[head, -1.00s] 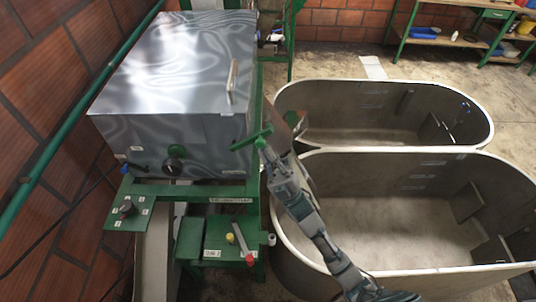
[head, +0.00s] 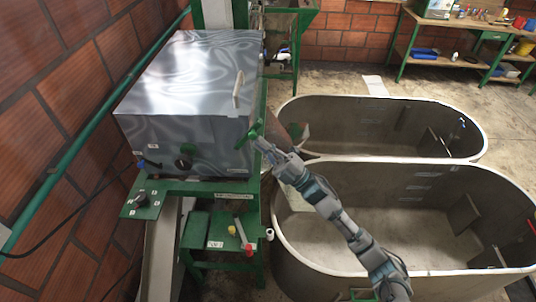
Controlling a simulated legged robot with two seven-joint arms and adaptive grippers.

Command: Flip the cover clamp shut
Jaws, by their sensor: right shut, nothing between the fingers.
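The metal cover (head: 190,75) lies closed over the green-framed machine on the left, with a pale upright handle (head: 238,90) on its right side. A green lever-like piece (head: 248,135) sits at the cover's front right corner; it looks like the cover clamp, but its exact position is hard to tell. My right gripper (head: 261,142) is shut and empty at the end of the grey arm reaching up from the lower right. Its tips are right beside the green piece; I cannot tell whether they touch. My left gripper is out of view.
Two rounded grey tanks, far (head: 380,103) and near (head: 420,164), stand to the right beneath and beyond my arm. A brick wall (head: 60,120) closes the left.

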